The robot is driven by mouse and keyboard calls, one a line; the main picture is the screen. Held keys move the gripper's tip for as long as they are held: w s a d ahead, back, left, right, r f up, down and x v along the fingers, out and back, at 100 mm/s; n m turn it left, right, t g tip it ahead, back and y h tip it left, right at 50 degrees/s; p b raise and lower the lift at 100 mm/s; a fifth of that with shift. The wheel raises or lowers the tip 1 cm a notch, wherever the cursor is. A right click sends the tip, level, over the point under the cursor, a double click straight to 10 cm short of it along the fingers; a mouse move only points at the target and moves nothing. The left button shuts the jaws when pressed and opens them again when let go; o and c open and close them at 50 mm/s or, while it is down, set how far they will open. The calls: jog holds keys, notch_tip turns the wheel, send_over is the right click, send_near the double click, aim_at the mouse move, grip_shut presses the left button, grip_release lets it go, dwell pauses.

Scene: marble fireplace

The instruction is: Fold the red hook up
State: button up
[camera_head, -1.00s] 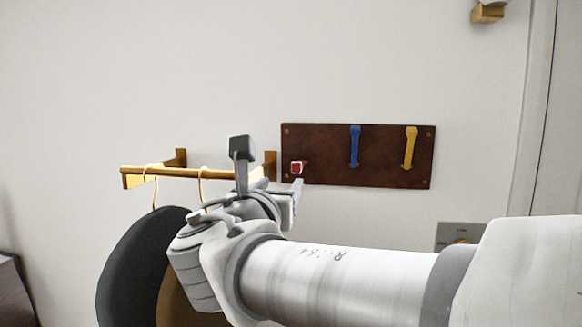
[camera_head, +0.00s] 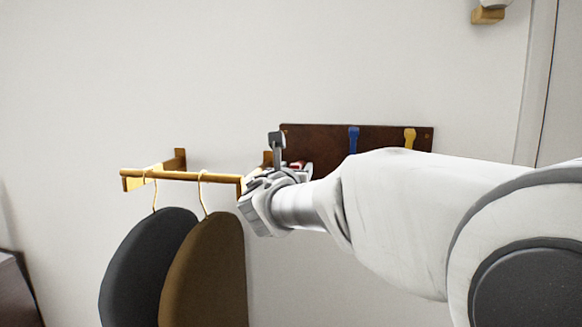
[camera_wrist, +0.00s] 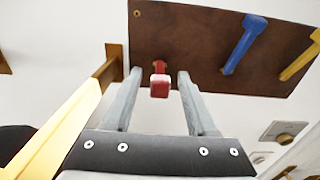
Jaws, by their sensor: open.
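The red hook (camera_wrist: 160,84) sticks out from the dark brown wall board, folded down toward the camera. In the wrist view it shows between the two open fingers of my gripper (camera_wrist: 158,85), with a gap on each side. In the head view my gripper (camera_head: 290,152) is in front of the board's left end and hides most of the red hook (camera_head: 297,165). Only a small bit of red shows there.
The board (camera_head: 318,136) also carries a blue hook (camera_head: 353,138) and a yellow hook (camera_head: 410,137), upright to the right.

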grip_shut()
dwell(0.3)
dwell(1.1)
